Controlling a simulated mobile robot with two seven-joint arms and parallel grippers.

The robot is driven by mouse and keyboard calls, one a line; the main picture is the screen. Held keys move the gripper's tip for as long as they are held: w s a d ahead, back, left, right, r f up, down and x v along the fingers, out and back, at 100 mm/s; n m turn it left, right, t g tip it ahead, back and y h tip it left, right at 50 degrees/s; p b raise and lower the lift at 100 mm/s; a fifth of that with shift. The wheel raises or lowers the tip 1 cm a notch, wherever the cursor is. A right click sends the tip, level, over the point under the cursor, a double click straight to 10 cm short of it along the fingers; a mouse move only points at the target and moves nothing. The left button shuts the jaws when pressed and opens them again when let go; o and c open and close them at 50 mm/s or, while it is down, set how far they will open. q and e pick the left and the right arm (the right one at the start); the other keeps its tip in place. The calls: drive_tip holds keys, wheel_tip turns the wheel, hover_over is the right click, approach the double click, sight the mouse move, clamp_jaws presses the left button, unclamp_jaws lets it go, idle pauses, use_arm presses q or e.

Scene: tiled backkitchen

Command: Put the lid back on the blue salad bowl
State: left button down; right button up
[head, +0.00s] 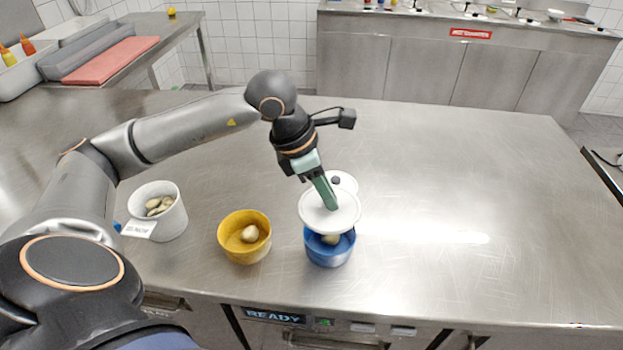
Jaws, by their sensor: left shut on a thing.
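A second white lid (348,182) with a dark knob lies just behind, partly hidden by the held one. My right gripper is not in view.
A yellow bowl (232,249) with a pale item stands left of the blue bowl. The right half of the table is clear.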

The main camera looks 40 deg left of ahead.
sight(322, 208)
use_arm(q)
drive_tip(key=shift+d+f, duration=0.1)
drive_tip(key=shift+d, duration=0.1)
wheel_tip(322, 208, down, 5)
drive_tip(key=b, duration=0.3)
drive_tip(key=shift+b, duration=0.3)
drive_tip(key=shift+f+b, duration=0.65)
drive_tip(key=shift+b, duration=0.4)
idle(0.8)
drive_tip(key=shift+f+b, duration=0.15)
drive_tip(key=shift+b, duration=0.4)
idle(0.9)
idle(0.3)
drive_tip(key=shift+c, duration=0.4)
unclamp_jaws()
